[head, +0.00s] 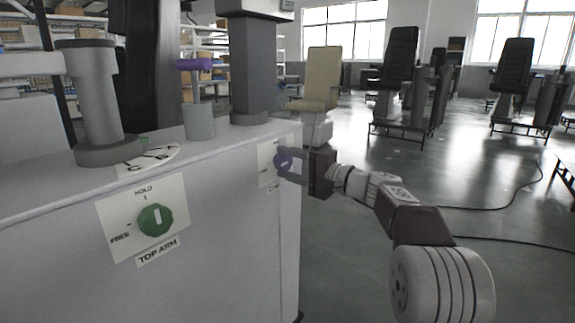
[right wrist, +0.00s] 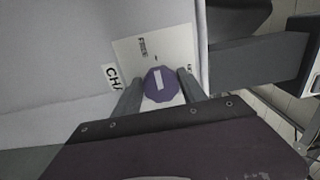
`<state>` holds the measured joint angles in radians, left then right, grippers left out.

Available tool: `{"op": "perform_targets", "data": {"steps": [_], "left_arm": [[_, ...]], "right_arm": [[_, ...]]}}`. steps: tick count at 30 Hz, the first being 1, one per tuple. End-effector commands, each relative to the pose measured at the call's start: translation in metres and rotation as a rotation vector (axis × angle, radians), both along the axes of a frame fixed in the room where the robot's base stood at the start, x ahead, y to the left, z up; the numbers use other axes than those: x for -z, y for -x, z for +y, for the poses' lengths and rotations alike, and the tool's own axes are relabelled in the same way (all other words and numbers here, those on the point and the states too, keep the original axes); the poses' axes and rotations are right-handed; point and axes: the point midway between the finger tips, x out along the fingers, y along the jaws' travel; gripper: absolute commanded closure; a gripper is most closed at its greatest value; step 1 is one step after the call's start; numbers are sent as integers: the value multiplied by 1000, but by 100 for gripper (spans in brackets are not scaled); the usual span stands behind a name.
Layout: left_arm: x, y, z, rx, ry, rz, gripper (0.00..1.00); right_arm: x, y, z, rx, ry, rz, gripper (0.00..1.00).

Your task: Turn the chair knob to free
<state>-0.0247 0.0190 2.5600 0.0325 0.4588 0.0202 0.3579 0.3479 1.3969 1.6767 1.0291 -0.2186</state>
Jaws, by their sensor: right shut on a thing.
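The chair knob (right wrist: 161,85) is purple with a white bar. It sits on a pale label plate (right wrist: 185,55), with what looks like the word FREE beyond the knob in the right wrist view. The white bar runs roughly up the picture, toward the small tick near that word. In the head view the knob (head: 283,161) is on the cabinet's right part, partly hidden by my right gripper (head: 288,164). That gripper's fingers (right wrist: 160,92) are on both sides of the knob, shut on it. My left gripper is not in view.
A green TOP ARM knob (head: 155,221), with HOLD and FREE marks, is on the same cabinet (head: 215,240) to the left. A grey column (head: 252,70) and a purple-topped post (head: 198,110) stand above. Chairs (head: 400,60) stand far back; the floor on the right is open, with cables.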

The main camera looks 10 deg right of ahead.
Motion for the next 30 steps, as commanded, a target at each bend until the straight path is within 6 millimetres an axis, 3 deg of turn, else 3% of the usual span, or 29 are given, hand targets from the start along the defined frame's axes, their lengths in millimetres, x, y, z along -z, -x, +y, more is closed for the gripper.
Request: {"op": "perform_targets", "data": {"steps": [1,2,3,4,14,24,30], "left_arm": [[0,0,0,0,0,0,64],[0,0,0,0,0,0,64],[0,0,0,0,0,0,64],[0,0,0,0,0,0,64],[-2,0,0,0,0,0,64],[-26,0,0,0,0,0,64],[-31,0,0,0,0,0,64]], "right_arm": [[1,0,0,-1,3,0,92],[1,0,0,-1,3,0,46],[1,0,0,-1,3,0,34],[1,0,0,-1,2,1,31],[-1,2,-2,0,1,1,31],[-4,56,-44,3,-1,2,31],[0,71,-55,0,1,1,31]]}}
